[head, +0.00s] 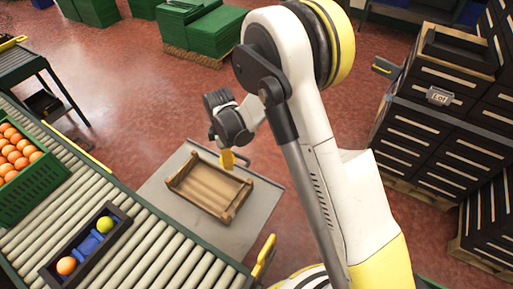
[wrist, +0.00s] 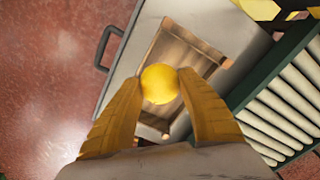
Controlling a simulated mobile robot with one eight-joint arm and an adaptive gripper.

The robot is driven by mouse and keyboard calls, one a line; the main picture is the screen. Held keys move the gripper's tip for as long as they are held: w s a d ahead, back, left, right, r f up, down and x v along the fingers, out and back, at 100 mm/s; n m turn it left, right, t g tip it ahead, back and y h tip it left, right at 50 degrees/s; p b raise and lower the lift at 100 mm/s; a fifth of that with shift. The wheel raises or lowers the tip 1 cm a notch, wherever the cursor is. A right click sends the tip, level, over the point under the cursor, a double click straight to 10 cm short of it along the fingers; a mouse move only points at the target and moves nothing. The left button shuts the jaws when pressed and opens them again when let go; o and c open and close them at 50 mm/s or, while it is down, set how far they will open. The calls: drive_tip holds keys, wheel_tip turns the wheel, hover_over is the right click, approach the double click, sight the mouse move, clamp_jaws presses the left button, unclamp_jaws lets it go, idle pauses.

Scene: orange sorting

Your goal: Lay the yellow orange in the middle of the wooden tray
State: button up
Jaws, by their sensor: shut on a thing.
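The yellow orange (wrist: 159,84) is a bright yellow ball held between the two yellow fingertips of my gripper (wrist: 160,88) in the wrist view. Behind it lies the wooden tray (wrist: 190,52), whose inside looks empty. In the head view the wooden tray (head: 205,190) sits on a grey cart top. There my gripper (head: 227,160) hangs over the tray's far right part, with its fingers pointing down. The yellow orange cannot be made out in the head view. The exact height of the fruit above the tray cannot be told.
A roller conveyor (head: 150,245) runs along the left. On it are a green crate (head: 35,187) of oranges and a dark box (head: 120,226) with a yellow-green fruit (head: 104,224) and an orange one (head: 66,265). Dark stacked crates (head: 430,140) stand at the right.

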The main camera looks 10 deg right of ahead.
sight(211, 188)
drive_tip(key=a+f+n, duration=0.7)
drive_tip(key=a+n, duration=0.1)
drive_tip(key=a, duration=0.1)
drive_tip(key=shift+d+f+b, duration=0.2)
drive_tip(key=shift+f+b, duration=2.4)
drive_tip(key=shift+f, duration=1.2)
drive_tip(key=shift+w+f, duration=0.1)
drive_tip(key=shift+f, duration=0.4)
drive_tip(key=o, duration=1.6)
drive_tip(key=shift+r+p, duration=1.85)
drive_tip(key=shift+r, duration=2.15)
